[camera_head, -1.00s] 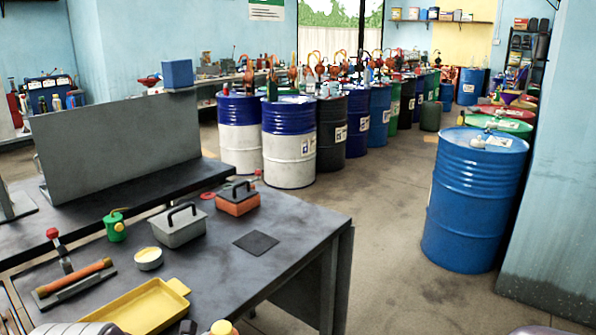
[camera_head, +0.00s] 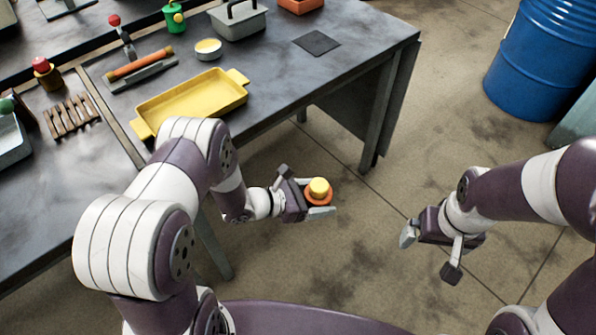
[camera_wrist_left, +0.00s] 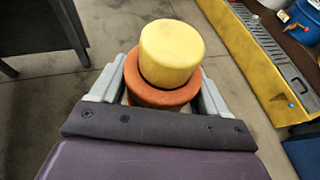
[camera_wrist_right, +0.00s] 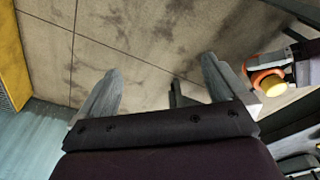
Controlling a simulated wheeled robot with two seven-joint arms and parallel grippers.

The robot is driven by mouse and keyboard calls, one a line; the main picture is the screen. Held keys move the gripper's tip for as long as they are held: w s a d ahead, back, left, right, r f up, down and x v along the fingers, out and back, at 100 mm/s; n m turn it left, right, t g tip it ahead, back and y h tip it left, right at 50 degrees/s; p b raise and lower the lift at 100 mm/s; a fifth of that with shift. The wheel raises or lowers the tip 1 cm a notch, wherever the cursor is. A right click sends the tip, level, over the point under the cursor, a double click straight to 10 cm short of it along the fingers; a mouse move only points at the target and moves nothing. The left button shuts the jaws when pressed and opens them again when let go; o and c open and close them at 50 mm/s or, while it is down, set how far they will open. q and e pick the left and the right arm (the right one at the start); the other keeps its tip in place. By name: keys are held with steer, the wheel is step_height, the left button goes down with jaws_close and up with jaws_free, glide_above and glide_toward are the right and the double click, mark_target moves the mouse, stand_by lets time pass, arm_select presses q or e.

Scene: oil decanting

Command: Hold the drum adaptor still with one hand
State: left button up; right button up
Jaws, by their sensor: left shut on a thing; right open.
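The drum adaptor (camera_head: 319,190) has a yellow round top on an orange-red round base. My left gripper (camera_head: 318,198) is shut on its orange base and holds it in the air, clear of the table. In the left wrist view the adaptor (camera_wrist_left: 170,55) sits between the two grey fingers, yellow end up. My right gripper (camera_head: 428,252) is open and empty, to the right of the adaptor and apart from it. The adaptor also shows at the right of the right wrist view (camera_wrist_right: 268,84).
The dark workbench (camera_head: 290,75) is at the upper left. On it are a yellow tray (camera_head: 195,103), a small yellow-topped tin (camera_head: 208,48), a grey box (camera_head: 238,22) and a green can (camera_head: 173,18). A blue drum (camera_head: 540,60) stands at the upper right. Open floor lies between.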

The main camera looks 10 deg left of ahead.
steer(key=shift+w+a, duration=0.1)
steer(key=shift+w, duration=0.05)
steer(key=c, duration=0.5)
steer(key=m, duration=0.5)
glide_toward(319, 185)
steer(key=shift+h, duration=0.4)
steer(key=f, duration=0.6)
steer(key=w+f, duration=0.1)
steer(key=f, duration=0.2)
steer(key=shift+w, duration=0.1)
steer(key=c, duration=1.2)
steer(key=shift+r, duration=0.2)
